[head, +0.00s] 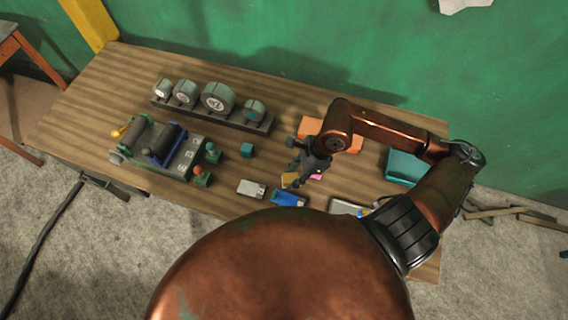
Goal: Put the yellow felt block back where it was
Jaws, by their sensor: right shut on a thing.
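The yellow felt block (288,180) is a small yellow patch at my right gripper's fingertips, over the middle front of the wooden table. My right gripper (295,180) points down toward the tabletop and is shut on the block. The fingers cover part of it, and I cannot tell whether its underside touches the table. My left gripper is not in view.
Close by are a pink piece (316,176), a blue item (288,199), a grey item (251,188) and a teal cube (247,150). A gauge rack (217,98), a roller machine (160,145), an orange object (311,126) and a teal box (405,167) stand around.

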